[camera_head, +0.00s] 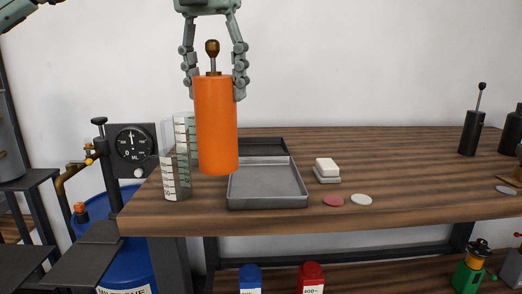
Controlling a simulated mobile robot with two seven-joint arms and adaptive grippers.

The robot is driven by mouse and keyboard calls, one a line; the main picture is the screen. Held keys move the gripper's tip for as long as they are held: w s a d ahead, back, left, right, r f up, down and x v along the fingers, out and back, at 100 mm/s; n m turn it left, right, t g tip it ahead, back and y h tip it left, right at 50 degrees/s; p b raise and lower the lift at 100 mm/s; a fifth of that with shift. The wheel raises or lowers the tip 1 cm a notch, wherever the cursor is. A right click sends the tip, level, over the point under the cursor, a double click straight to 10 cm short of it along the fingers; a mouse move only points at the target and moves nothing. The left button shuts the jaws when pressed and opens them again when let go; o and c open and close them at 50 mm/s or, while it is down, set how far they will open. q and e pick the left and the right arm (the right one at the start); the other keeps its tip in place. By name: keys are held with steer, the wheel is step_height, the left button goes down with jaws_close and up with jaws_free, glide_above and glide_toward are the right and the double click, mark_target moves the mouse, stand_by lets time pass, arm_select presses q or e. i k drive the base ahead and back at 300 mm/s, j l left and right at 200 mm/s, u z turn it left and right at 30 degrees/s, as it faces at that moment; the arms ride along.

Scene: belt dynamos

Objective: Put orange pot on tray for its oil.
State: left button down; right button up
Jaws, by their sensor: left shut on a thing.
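The orange pot (217,125) is an upright orange cylinder with a brown knob on a short rod at its top. My left gripper (213,88) comes down from above and is shut on it, with fingers on both sides of its upper part. My right gripper is not in view.
Clear graduated beakers (176,178) stand just left of the pot. A white block (327,167), a red disc (333,200) and a pale disc (361,200) lie right of the tray. A black pump pot (471,132) stands far right. The table (410,170) between is clear.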

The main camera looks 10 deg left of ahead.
mark_target(260, 152)
steer(key=i, duration=0.9)
